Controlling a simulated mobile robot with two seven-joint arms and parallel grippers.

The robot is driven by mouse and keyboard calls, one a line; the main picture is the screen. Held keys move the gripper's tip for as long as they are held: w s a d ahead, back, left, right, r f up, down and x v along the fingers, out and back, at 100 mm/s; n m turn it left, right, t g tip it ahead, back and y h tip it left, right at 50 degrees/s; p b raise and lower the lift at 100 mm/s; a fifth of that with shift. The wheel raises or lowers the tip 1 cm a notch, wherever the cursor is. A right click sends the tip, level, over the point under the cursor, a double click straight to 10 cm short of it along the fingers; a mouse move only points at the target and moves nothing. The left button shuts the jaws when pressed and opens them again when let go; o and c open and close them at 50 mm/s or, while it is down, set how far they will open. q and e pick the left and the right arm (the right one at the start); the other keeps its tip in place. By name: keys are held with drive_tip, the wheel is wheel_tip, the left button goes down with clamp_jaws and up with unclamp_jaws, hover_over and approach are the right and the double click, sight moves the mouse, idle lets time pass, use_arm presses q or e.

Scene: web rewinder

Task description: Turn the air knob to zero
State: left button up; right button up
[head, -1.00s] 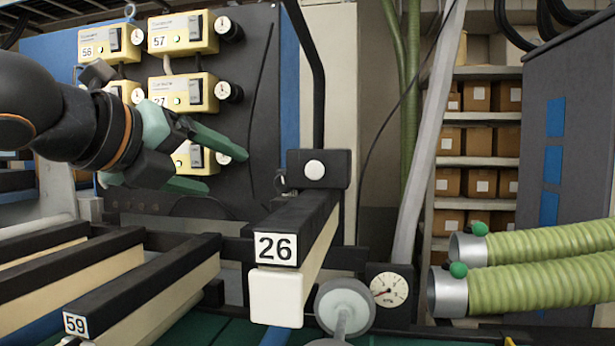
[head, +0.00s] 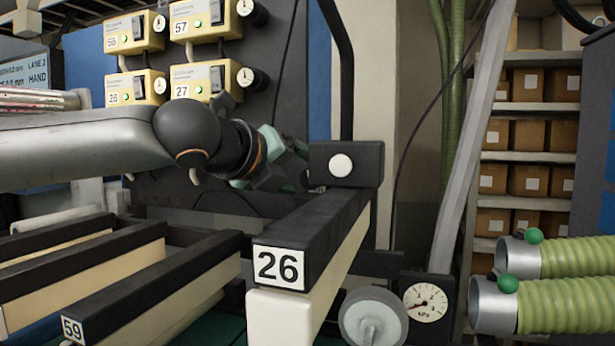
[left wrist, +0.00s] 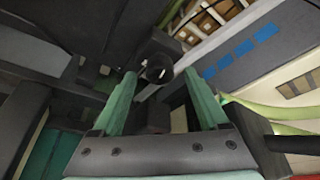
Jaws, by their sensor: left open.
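My left gripper (head: 294,160) is open and empty in the head view, just left of the black block (head: 360,158) at the far end of bar 26 (head: 315,235). In the left wrist view a dark round knob (left wrist: 158,69) with a pale mark shows between and beyond the green fingertips of my left gripper (left wrist: 161,78). The fingers look apart from it. I cannot read its setting, and in the head view my gripper and the block hide it. A round white-faced gauge (head: 426,302) sits low beside bar 26. My right gripper is not in view.
Bar 59 (head: 160,290) lies left of bar 26. A grey disc (head: 373,318) and green hoses (head: 565,312) are at right.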

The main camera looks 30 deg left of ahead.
use_arm(q)
drive_tip(key=shift+x, duration=1.15)
drive_tip(key=shift+c, duration=0.4)
clamp_jaws()
